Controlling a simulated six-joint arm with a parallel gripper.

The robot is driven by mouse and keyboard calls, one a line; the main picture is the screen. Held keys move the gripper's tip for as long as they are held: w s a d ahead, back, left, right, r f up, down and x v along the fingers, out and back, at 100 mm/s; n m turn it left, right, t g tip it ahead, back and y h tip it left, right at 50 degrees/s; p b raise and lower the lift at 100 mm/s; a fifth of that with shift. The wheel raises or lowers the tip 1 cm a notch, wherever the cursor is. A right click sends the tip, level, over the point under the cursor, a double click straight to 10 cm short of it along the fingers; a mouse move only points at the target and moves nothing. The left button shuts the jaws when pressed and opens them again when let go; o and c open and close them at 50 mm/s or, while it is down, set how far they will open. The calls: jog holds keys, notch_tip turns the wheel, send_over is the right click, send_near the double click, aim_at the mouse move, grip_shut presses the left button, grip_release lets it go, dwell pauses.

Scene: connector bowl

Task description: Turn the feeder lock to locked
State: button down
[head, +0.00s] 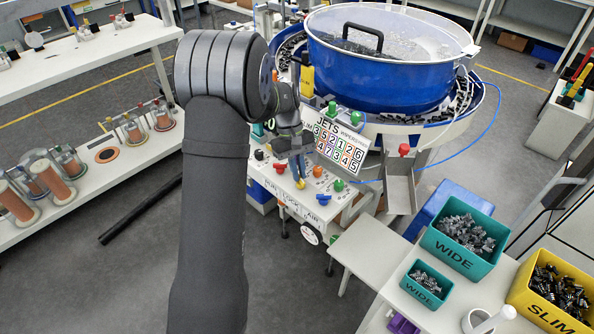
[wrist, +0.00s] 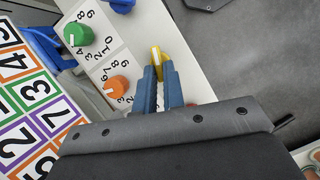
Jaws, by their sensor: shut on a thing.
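The feeder lock is a yellow knob with a pale stripe (wrist: 156,56), on the white control panel (wrist: 198,75). It also shows in the head view as a small yellow piece (head: 301,183) above the LOCK lettering. My gripper (wrist: 158,74) has its two blue fingers closed around the knob, one on each side. In the head view my gripper (head: 298,163) points down at the panel. The fingers hide part of the knob, and I cannot read a locked or unlocked mark.
An orange dial (wrist: 116,87) and a green dial (wrist: 78,35) sit left of the fingers; a blue knob (wrist: 121,4) is above. The JETS number board (head: 341,140) stands close behind my gripper. The blue bowl feeder (head: 380,85) is beyond it.

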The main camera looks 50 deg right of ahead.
jog(key=m, duration=0.1)
jog(key=m+y, duration=0.1)
jog(key=m, duration=0.1)
jog(key=m+t, duration=0.1)
jog(key=m, duration=0.1)
jog(key=shift+s+d+y, duration=0.15)
jog(key=shift+d+y, duration=0.15)
jog(key=shift+d, duration=0.05)
dwell(0.4)
jog(key=c, duration=1.5)
grip_release()
jog(key=v, duration=1.7)
jog(key=shift+d+r, duration=0.15)
jog(key=shift+d, duration=0.05)
jog(key=x, duration=1.7)
jog(key=shift+a, duration=0.2)
